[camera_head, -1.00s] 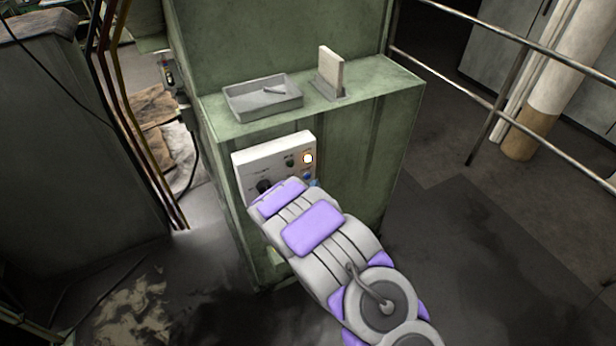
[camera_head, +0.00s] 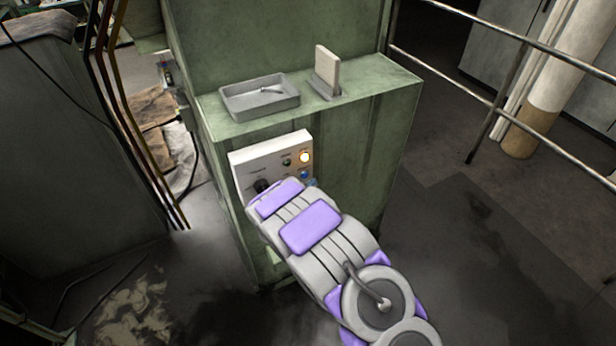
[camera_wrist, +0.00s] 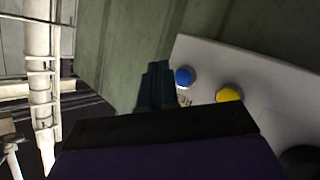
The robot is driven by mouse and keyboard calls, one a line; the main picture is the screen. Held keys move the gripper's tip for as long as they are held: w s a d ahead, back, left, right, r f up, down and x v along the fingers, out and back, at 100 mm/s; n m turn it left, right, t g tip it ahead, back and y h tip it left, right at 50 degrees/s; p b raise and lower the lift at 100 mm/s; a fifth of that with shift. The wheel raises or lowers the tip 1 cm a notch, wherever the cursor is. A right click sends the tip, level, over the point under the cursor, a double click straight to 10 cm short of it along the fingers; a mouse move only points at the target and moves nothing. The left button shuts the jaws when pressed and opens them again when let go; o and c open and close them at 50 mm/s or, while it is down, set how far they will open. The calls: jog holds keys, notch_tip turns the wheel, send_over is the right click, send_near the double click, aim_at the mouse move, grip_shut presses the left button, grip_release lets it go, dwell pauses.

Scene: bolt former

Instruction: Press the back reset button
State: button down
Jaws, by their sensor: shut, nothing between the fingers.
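A pale control panel (camera_head: 245,163) is on the front of the green machine. In the wrist view, the blue button (camera_wrist: 185,77) and the yellow button (camera_wrist: 229,95) stand out from the panel (camera_wrist: 205,52). My gripper (camera_wrist: 157,82) is shut and empty, with its tips beside the blue button at the panel's edge. I cannot tell whether they touch. In the head view my arm hides the gripper and the panel's lower part. No button label is readable.
A black knob (camera_head: 262,186) and a small dark button (camera_head: 287,162) are also on the panel. A grey tray (camera_head: 262,108) and an upright pale block (camera_head: 327,68) sit on the ledge above. A metal railing (camera_head: 500,36) stands at right. Floor right of the machine is clear.

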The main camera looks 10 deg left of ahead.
jog(key=shift+w+a+p, duration=0.3)
jog(key=shift+a+p, duration=0.1)
jog(key=shift+a, duration=0.35)
dwell(0.8)
jog(key=shift+a, duration=0.1)
jog(key=shift+w+a, duration=0.15)
jog(key=shift+a, duration=0.15)
jog(key=shift+d, duration=0.1)
dwell(0.5)
jog(key=shift+s+d, duration=0.5)
jog(key=shift+d, duration=0.05)
